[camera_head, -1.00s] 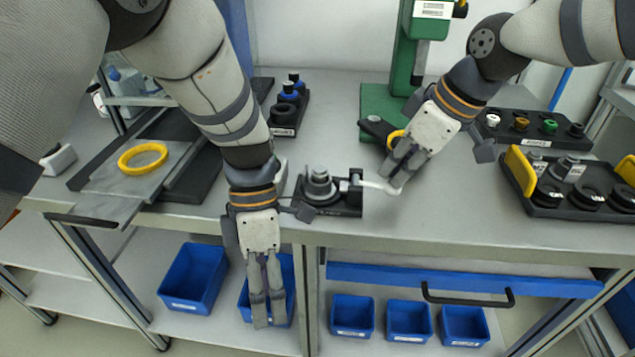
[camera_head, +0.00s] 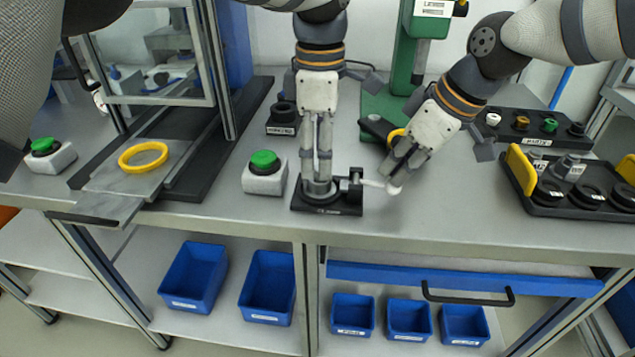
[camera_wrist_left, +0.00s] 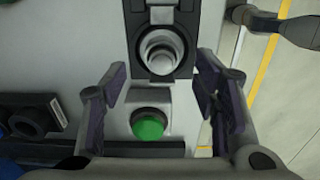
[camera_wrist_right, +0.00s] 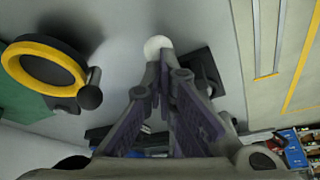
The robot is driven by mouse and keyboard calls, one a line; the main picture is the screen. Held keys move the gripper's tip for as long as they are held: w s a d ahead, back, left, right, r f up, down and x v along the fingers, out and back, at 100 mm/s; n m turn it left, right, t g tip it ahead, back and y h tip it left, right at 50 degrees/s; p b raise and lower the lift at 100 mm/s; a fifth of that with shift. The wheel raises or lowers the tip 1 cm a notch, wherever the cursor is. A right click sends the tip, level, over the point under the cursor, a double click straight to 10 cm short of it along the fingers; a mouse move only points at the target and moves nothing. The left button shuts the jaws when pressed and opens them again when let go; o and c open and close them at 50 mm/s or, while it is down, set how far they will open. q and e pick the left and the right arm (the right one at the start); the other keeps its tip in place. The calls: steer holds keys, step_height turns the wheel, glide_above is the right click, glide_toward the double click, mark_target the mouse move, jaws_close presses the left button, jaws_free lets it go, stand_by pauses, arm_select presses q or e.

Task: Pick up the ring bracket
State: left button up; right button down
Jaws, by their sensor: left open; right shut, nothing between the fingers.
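A grey stepped round part (camera_wrist_left: 160,50), possibly the ring bracket, sits upright in a black clamp fixture (camera_head: 340,210) near the bench's front edge. My left gripper (camera_head: 318,180) points down over it, open; its fingers partly hide the part in the head view. In the left wrist view the part lies just ahead, between the spread fingertips (camera_wrist_left: 160,72), with gaps on both sides. My right gripper (camera_head: 390,172) is shut and empty, its tips at the white knob (camera_wrist_right: 157,46) of the clamp's lever; I cannot tell whether they touch. A yellow ring (camera_head: 143,157) lies on the left slide plate.
A green button box (camera_head: 264,175) stands left of the clamp. A green press (camera_head: 385,110) with a yellow-ringed dark piece (camera_wrist_right: 45,65) stands behind my right gripper. A black tray (camera_head: 520,185) with yellow handles is at right. Blue bins (camera_head: 266,285) sit below the bench.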

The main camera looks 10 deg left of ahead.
arm_select(q)
step_height(320, 180, down, 4)
steer(key=shift+s+a+f, duration=0.1)
steer(key=shift+a, duration=0.05)
jaws_close()
step_height(320, 180, up, 15)
stand_by(0.8)
arm_select(e)
step_height(320, 180, up, 9)
stand_by(1.1)
arm_select(q)
steer(key=shift+s, duration=0.1)
